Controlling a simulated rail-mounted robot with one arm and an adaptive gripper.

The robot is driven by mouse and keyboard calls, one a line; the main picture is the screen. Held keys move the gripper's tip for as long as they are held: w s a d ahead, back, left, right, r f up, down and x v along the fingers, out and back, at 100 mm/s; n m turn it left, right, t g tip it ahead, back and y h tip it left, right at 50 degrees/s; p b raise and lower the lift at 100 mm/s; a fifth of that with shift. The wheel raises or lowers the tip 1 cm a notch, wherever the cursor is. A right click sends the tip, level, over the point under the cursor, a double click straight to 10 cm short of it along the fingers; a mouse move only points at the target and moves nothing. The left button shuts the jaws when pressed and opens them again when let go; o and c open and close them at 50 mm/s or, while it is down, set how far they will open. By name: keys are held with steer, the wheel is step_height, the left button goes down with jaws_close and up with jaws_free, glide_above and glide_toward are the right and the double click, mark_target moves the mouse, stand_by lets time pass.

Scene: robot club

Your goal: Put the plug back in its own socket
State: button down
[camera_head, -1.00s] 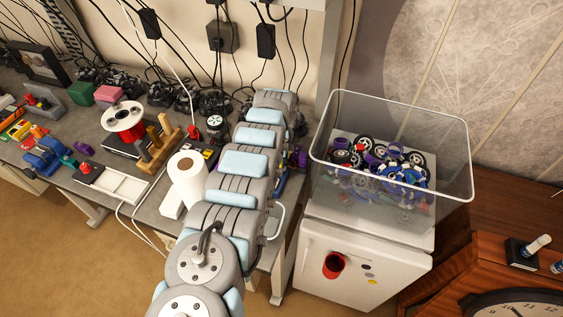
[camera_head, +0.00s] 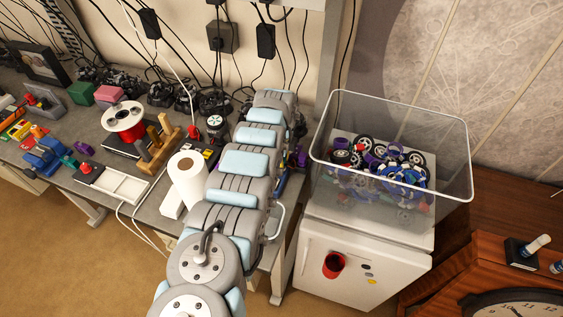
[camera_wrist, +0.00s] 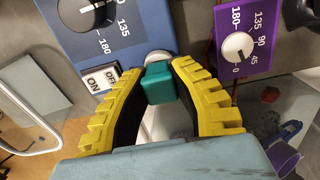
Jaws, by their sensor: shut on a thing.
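In the wrist view my gripper (camera_wrist: 158,84) has two yellow ribbed fingers, shut on a small teal block (camera_wrist: 159,82), which seems to be the plug. A pale round piece (camera_wrist: 158,57) shows just beyond the block; I cannot tell whether they touch. The plug's own socket cannot be made out. In the head view my arm hides the gripper and the plug.
A blue panel (camera_wrist: 80,45) with a dial and an on/off switch (camera_wrist: 101,79) lies left of the fingertips. In the head view, a clear bin (camera_head: 390,210) stands right of my arm, and a paper roll (camera_head: 187,182) left.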

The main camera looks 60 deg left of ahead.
steer(key=shift+r+p, duration=1.2)
steer(key=shift+r, duration=0.05)
stand_by(1.1)
steer(key=shift+r+p, duration=1.55)
steer(key=shift+r, duration=0.1)
